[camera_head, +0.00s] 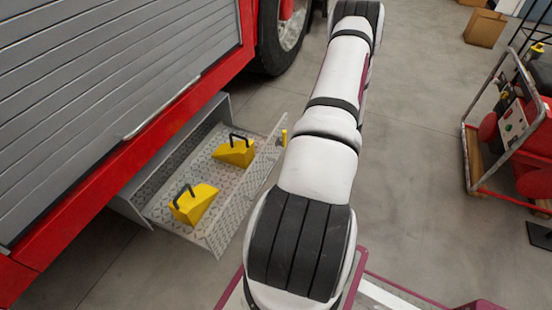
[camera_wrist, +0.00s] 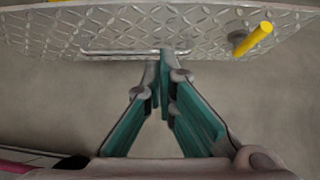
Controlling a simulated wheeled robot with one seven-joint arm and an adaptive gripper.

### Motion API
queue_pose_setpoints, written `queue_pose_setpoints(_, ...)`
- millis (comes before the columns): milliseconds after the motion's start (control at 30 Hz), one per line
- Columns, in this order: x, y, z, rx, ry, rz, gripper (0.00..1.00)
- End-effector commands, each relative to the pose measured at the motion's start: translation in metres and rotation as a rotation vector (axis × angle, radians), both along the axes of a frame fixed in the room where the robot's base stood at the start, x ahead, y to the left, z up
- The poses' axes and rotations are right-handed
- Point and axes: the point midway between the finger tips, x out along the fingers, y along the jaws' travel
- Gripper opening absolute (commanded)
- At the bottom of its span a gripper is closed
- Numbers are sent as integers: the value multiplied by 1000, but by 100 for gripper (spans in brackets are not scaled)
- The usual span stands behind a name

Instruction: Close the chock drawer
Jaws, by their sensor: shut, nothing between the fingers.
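The chock drawer (camera_head: 219,225) is pulled out from under the red truck's side in the head view. It is diamond-plate metal and holds two yellow wheel chocks, one nearer (camera_head: 195,203) and one farther (camera_head: 236,152), each with a black handle. In the wrist view, the drawer's front panel (camera_wrist: 120,25) spans the top, with a thin bar handle (camera_wrist: 110,52) and a yellow peg (camera_wrist: 253,38) at right. My arm hides the gripper in the head view.
The red truck (camera_head: 75,208) with a grey roller shutter and a wheel (camera_head: 282,38) stands at left. A red wheeled cart (camera_head: 508,135) stands at right, with a cardboard box (camera_head: 484,28) behind. The concrete floor between is clear.

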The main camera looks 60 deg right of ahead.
Motion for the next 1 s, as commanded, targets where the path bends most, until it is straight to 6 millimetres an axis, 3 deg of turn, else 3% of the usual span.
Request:
queue_pose_setpoints(500,68,7,-69,1,0,6,0)
queue_pose_setpoints(700,95,9,-65,-1,-1,7,0)
queue_pose_setpoints(1000,106,9,-64,-1,0,5,0)
